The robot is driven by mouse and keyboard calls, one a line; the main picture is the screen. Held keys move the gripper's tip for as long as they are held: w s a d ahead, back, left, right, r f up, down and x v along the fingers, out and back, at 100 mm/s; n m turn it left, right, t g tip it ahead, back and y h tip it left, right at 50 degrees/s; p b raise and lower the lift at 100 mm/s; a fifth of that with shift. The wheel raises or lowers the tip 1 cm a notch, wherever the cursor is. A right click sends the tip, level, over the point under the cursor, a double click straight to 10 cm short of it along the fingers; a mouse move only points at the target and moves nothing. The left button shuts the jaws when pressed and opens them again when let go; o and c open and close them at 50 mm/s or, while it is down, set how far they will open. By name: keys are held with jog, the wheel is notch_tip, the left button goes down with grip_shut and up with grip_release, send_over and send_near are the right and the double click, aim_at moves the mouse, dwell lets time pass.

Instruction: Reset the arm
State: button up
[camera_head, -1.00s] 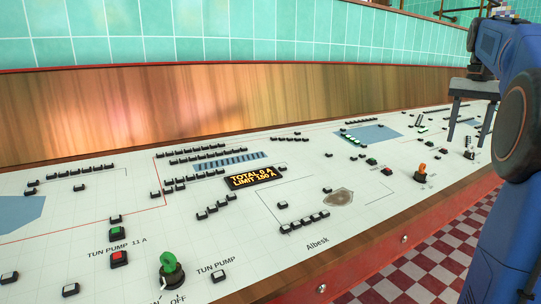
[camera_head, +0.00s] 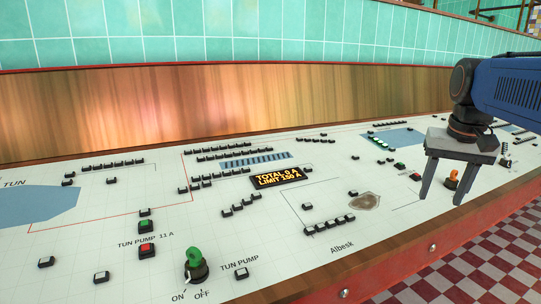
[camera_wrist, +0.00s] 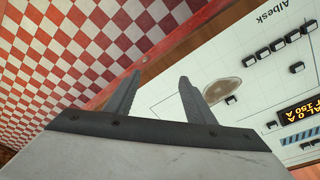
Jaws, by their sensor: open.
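My gripper (camera_head: 443,188) is at the right in the head view, above the front part of the white control panel (camera_head: 330,250). Its two grey fingers point down and stand apart with nothing between them. In the wrist view the open fingers (camera_wrist: 158,85) show against the panel's front edge, with the checkered floor on one side and the panel on the other. My blue arm comes in from the upper right.
A green knob (camera_head: 194,258) marked ON and OFF stands at the panel's near left. Behind is a wooden backboard (camera_head: 250,105); the checkered floor (camera_head: 480,265) lies right.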

jog(key=s+a+f+n+t, duration=0.1)
jog(key=s+a+f+n, duration=0.1)
jog(key=s+a+f, duration=0.4)
jog(key=s+a+f+n+t, duration=0.1)
jog(key=s+a+f+n, duration=0.2)
jog(key=s+a+f, duration=0.4)
notch_tip(320, 180, down, 6)
jog(key=shift+s+f+t+y, duration=0.15)
jog(key=shift+s+t+y, duration=0.2)
jog(key=shift+s, duration=0.45)
jog(key=shift+d, duration=0.1)
jog(key=shift+c, duration=0.6)
